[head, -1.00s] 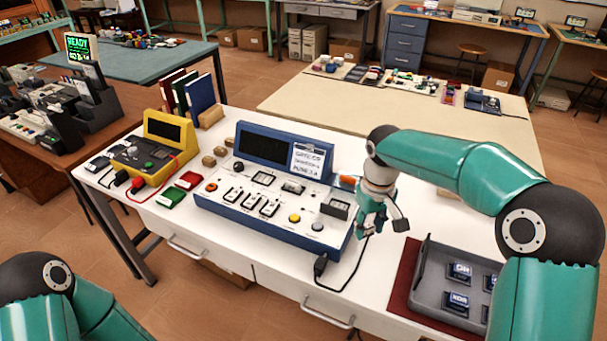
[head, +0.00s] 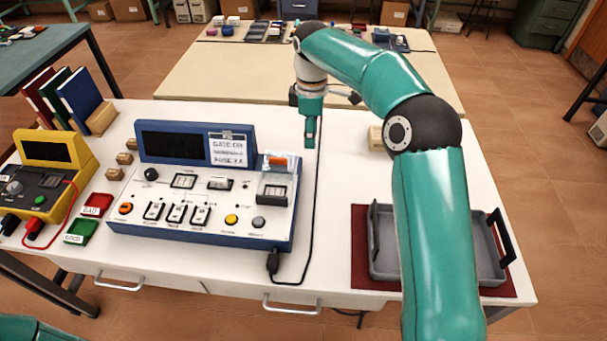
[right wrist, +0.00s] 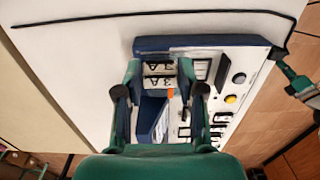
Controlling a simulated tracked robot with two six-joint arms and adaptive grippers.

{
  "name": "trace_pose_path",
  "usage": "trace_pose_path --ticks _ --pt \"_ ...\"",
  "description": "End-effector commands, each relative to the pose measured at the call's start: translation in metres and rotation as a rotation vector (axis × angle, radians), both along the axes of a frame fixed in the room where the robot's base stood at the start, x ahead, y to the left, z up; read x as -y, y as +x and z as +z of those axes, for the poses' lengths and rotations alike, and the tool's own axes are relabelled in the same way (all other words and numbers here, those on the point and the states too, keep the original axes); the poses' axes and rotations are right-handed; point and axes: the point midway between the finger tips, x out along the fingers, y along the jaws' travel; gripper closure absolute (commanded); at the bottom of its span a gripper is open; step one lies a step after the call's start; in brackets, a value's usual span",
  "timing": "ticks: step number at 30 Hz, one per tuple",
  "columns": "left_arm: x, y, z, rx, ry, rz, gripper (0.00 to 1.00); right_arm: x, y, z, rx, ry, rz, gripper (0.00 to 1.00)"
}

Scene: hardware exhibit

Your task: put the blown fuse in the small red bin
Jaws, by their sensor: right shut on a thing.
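My right gripper (head: 310,130) hangs behind the right end of the blue and white console (head: 190,228), above the table and pointing down. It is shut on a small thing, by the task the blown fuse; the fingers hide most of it. In the right wrist view the fingers (right wrist: 160,88) stand over a white block marked 3 A. The small red bin (head: 97,204), labelled BAD, sits left of the console, beside a green bin (head: 80,231) labelled GOOD. A teal part at the wrist view's right edge looks like my left gripper (right wrist: 294,78); its jaws are unclear.
A fuse holder (head: 273,190) is at the console's right end, with a power cable running past it. A yellow meter (head: 45,180) and upright books (head: 80,95) stand left. A grey tray (head: 447,275) lies on a red mat at right. The white table between is mostly clear.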

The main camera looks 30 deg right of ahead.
Motion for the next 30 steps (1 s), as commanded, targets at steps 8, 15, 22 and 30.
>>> trace_pose_path --ticks 8,15,22,30 --pt "0.0 0.0 -0.003 0.001 0.0 0.0 1.0 0.0 -0.002 -0.076 -0.006 0.0 -0.001 0.82" --pt "0.0 0.0 -0.001 0.001 0.0 0.0 1.0 0.0 0.0 -0.109 -0.001 0.0 -0.002 0.82" --pt "0.0 0.0 0.001 0.001 0.0 0.0 1.0 0.0 -0.001 -0.13 -0.003 0.001 -0.002 0.82" --pt "0.0 0.0 0.003 0.001 0.0 0.0 1.0 0.0 0.0 -0.155 0.0 0.0 -0.001 0.82"
